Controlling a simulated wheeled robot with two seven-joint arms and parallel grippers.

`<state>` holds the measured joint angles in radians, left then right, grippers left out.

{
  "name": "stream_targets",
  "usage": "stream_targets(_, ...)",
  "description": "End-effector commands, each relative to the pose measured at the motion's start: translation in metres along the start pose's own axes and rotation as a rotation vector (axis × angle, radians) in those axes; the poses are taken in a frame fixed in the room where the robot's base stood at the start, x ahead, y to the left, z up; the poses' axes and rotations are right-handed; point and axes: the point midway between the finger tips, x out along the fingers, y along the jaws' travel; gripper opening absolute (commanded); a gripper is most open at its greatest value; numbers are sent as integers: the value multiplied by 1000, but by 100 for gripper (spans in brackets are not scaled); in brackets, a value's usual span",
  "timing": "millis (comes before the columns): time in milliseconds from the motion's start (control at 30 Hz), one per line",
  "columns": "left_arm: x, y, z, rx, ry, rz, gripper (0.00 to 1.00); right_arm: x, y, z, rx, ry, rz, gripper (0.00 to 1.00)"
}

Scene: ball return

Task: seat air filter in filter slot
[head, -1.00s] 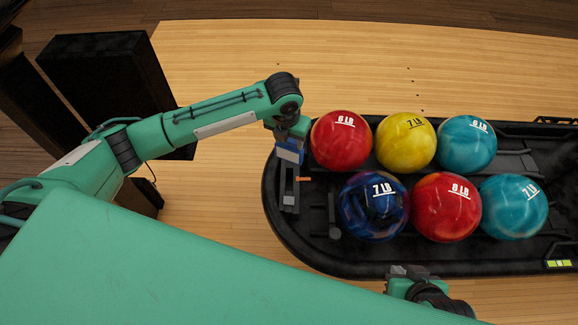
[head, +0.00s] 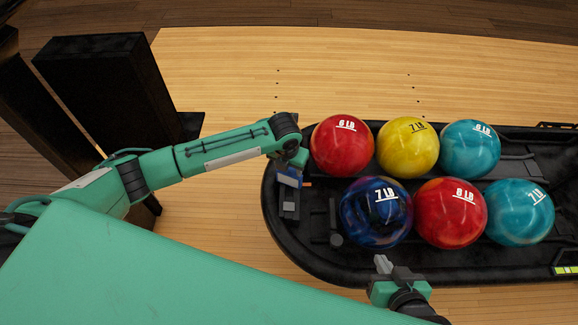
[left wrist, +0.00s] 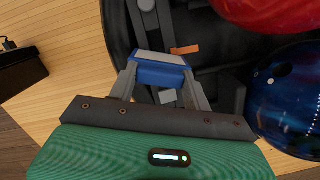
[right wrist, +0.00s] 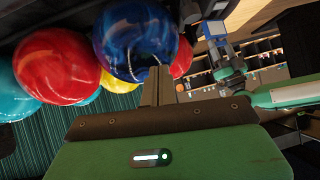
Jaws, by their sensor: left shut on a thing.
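The air filter appears as a blue block with a pale grey edge (left wrist: 160,72) in the left wrist view. My left gripper (head: 292,172) is shut on it, one finger on each side. In the head view the filter (head: 289,180) is over the left end of the black ball return, beside a small orange tab (head: 307,184). A dark grey housing (head: 289,207), perhaps the filter slot, lies just below it in the picture. The slot opening is hidden, so I cannot tell whether the filter touches it. My right gripper (head: 383,264) is shut and empty near the return's front edge.
Several bowling balls, including a red one (head: 342,146) and a dark blue one (head: 376,213), sit on the ball return (head: 300,253) just right of my left gripper. Dark box-shaped furniture (head: 105,95) stands left. The wooden floor (head: 230,75) behind is clear.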

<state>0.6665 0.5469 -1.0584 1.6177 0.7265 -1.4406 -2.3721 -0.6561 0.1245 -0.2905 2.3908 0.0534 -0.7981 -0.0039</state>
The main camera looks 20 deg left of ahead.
Motion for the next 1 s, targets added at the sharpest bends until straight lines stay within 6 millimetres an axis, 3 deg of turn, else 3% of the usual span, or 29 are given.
stream_targets(233, 6, 0, -1, -1, 0, 0, 15, -1, 2, 0, -1, -11, 4, 0)
stream_targets(267, 6, 0, -1, 0, 0, 0, 51, -1, 2, 1, -1, -13, 5, 0)
stream_targets(367, 6, 0, -1, 0, 0, 0, 71, -1, 2, 1, -1, -14, 5, 0)
stream_targets(733, 2, 0, 0, 0, -1, -1, 71, 0, 2, 0, -1, -8, 5, 0)
stream_targets(1000, -44, 0, 2, 1, -3, 0, 71, -14, 14, 2, 0, -117, 39, 0)
